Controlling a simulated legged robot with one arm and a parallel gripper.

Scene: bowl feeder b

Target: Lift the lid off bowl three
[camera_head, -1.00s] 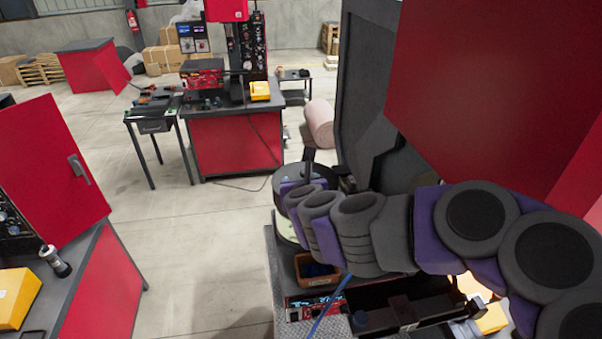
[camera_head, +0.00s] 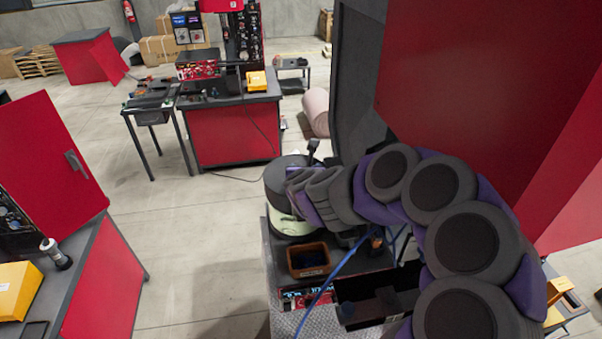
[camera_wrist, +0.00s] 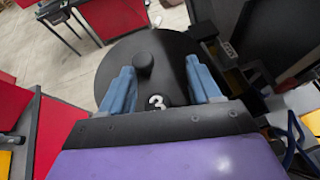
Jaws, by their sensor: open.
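A round dark lid (camera_wrist: 117,62) with a raised knob (camera_wrist: 143,62) and a white number 3 fills the middle of the wrist view. My gripper (camera_wrist: 160,68) is open, with one blue finger on each side over the lid. The knob lies between the fingers' lines, nearer the left one, and no finger visibly touches it. In the head view, the dark lid (camera_head: 282,176) sits on the bowl feeder behind my arm, with a pale green part below it. My gripper is mostly hidden there by my own arm.
A brown bin (camera_head: 308,260) and a black tray (camera_head: 372,300) sit on the bench in front of the lid. A blue cable crosses near them. A tall red and dark cabinet (camera_head: 470,90) stands close on the right. The floor to the left is open.

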